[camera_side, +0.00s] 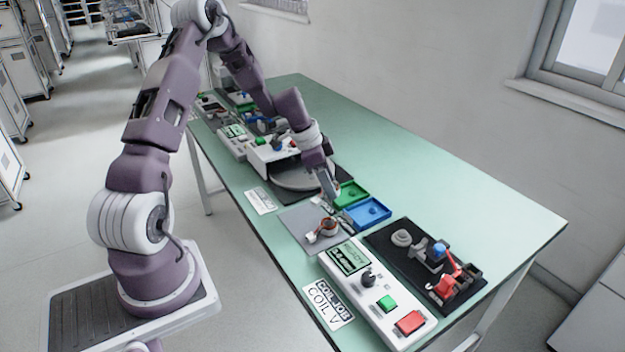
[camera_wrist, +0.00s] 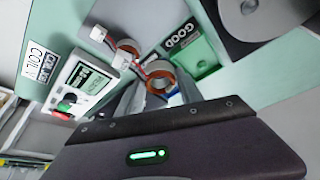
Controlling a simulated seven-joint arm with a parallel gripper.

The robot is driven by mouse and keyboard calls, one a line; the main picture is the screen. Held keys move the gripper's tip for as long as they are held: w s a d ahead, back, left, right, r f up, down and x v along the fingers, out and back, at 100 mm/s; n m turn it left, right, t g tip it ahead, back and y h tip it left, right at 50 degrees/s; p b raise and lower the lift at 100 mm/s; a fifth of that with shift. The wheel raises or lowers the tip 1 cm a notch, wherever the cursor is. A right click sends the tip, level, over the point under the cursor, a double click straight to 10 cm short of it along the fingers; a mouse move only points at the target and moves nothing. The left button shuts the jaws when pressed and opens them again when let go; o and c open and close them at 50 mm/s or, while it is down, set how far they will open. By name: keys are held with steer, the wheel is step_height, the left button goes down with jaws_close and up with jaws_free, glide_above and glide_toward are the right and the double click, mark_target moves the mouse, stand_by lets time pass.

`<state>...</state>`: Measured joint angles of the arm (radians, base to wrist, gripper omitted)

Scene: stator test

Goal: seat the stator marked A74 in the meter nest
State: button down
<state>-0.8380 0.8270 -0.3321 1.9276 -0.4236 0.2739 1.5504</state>
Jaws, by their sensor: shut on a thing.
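My gripper (camera_side: 332,197) is above the work surface beside the green and blue trays. In the wrist view my gripper (camera_wrist: 160,92) is shut on a copper-wound stator (camera_wrist: 160,76), whose lead ends in a white connector (camera_wrist: 122,61). A second stator (camera_wrist: 127,46) with its own white connector (camera_wrist: 98,33) lies nearby; it is on the grey mat (camera_side: 296,217) in the side view (camera_side: 329,226). I cannot read A74 on either stator. The meter nest is probably the round grey seat (camera_side: 402,238) on the black board (camera_side: 382,241), and it looks empty.
A meter box (camera_side: 368,290) with display, knob and green and red buttons stands before the black board. A clamp with a red handle (camera_side: 450,280) is on that board. The green tray (camera_side: 350,192), blue tray (camera_side: 367,213) and turntable (camera_side: 294,174) are near my gripper.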

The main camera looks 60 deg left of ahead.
steer(key=w+d+n+y, duration=0.3)
steer(key=w+d+n, duration=0.3)
steer(key=d+n, duration=0.25)
step_height(320, 180, up, 2)
steer(key=n+y, duration=0.2)
steer(key=n, duration=0.4)
glide_above(403, 232)
steer(key=shift+g, duration=0.3)
steer(key=shift+d+f, duration=0.1)
steer(key=shift+f, duration=2.05)
steer(key=shift+f, duration=0.95)
steer(key=shift+f, duration=0.35)
